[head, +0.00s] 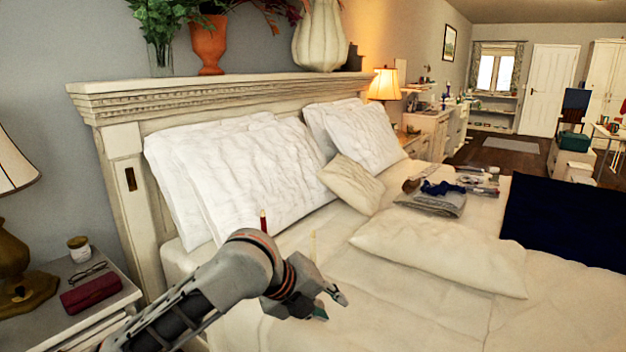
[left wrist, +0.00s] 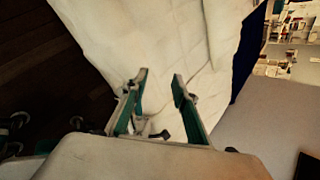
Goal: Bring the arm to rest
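My left arm comes in from the lower left in the head view, and its gripper (head: 332,306) is over the near part of the bed (head: 420,318). In the left wrist view the two fingers of the left gripper (left wrist: 160,82) stand apart with nothing between them. The pale bed cover (left wrist: 170,35) shows beyond the fingertips. My right gripper is not in either view.
A nightstand (head: 120,292) with a red case (head: 92,292), glasses, a jar and a lamp (head: 15,250) is at the left. Pillows (head: 245,170) lean on the headboard (head: 190,102). A long cushion (head: 440,258), folded clothes (head: 435,203) and a dark blanket (head: 570,220) lie on the bed.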

